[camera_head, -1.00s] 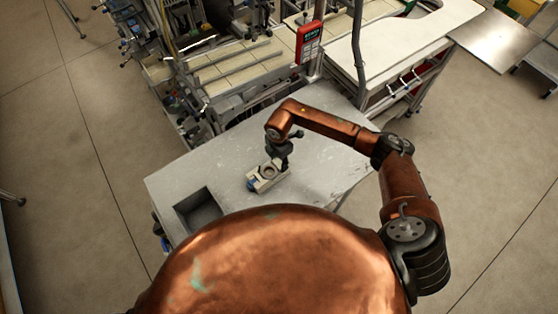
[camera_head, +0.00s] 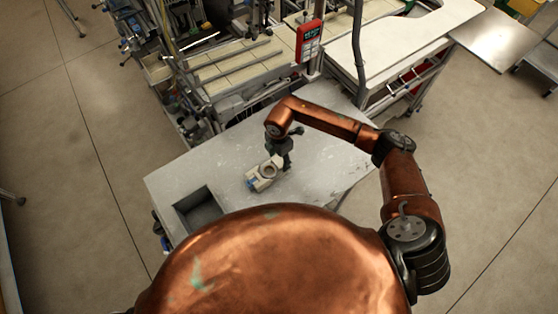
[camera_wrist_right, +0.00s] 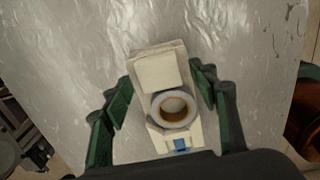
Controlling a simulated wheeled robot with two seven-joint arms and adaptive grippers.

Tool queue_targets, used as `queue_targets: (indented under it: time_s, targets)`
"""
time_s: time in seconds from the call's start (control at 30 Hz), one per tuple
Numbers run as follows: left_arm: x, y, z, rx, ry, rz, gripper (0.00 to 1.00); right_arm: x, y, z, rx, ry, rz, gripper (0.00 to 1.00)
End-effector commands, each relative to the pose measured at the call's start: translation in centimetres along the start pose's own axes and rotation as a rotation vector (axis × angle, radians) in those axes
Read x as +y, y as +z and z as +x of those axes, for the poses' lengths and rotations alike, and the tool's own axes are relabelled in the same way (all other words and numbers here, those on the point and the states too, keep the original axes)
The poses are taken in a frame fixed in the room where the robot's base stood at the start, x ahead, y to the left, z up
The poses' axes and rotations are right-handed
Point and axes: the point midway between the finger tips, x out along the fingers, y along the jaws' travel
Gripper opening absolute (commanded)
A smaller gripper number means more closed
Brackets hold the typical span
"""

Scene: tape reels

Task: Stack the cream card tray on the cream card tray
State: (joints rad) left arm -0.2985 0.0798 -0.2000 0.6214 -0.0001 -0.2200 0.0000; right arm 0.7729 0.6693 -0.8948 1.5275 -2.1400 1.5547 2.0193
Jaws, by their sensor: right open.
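A cream card tray (camera_head: 250,181) lies on the grey table, with a round tape reel (camera_wrist_right: 173,109) on it. In the right wrist view the tray (camera_wrist_right: 155,70) has a raised pale panel at its far end and a blue patch (camera_wrist_right: 180,145) at its near end. Whether this is one tray or two stacked, I cannot tell. My right gripper (camera_head: 281,165) is right beside the tray. In the right wrist view its green fingers (camera_wrist_right: 162,78) are apart, one on each side of the tray. My left gripper is out of view.
The table (camera_head: 235,165) has a sunken grey bin (camera_head: 198,211) at the left and bare surface around the tray. A red handheld device (camera_head: 309,40) stands behind the table, beside machinery. A white-topped bench (camera_head: 415,45) is at the back right.

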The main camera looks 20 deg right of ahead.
Motion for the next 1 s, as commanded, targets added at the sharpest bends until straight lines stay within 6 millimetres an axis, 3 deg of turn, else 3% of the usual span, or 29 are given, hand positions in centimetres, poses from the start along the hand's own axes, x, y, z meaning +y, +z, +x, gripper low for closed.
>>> queue_targets:
  time_s: [0.3,0.5,0.7,1.0]
  targets:
    - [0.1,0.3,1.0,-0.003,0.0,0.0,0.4,0.1,0.1,-6.6,-0.001,0.005,-0.002,0.54]
    - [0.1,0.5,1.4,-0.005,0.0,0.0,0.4,0.1,0.0,-9.5,-0.001,0.003,-0.002,0.54]
    - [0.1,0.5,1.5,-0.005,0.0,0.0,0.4,0.0,0.0,-10.6,-0.001,0.001,0.0,0.54]
    - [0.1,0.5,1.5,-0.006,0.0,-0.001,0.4,0.0,0.0,-10.6,0.0,0.001,-0.001,0.54]
